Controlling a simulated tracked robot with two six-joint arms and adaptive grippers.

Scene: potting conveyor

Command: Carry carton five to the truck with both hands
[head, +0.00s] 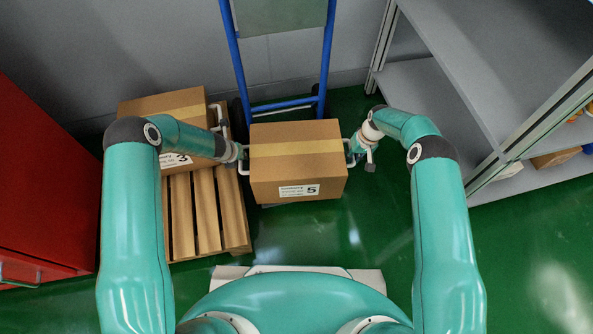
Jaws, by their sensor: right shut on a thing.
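Carton five (297,172), a brown box with a tan tape strip and a white label reading 5, is in the middle of the head view. The blue hand truck (284,105) stands upright just behind it against the wall. The carton hides the lower part of the truck, and I cannot tell if the carton rests on it or hangs above the floor. My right gripper (353,152) is shut on the handle at the carton's right side. My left gripper (238,153) is at the handle on the left side; its fingers are too small and hidden to read.
A wooden pallet (207,213) on the left bears another carton (165,105) labelled 3, partly behind my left arm. A red cabinet (40,180) stands at far left. Grey shelving (450,110) is on the right. Green floor (330,235) is clear in front of the carton.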

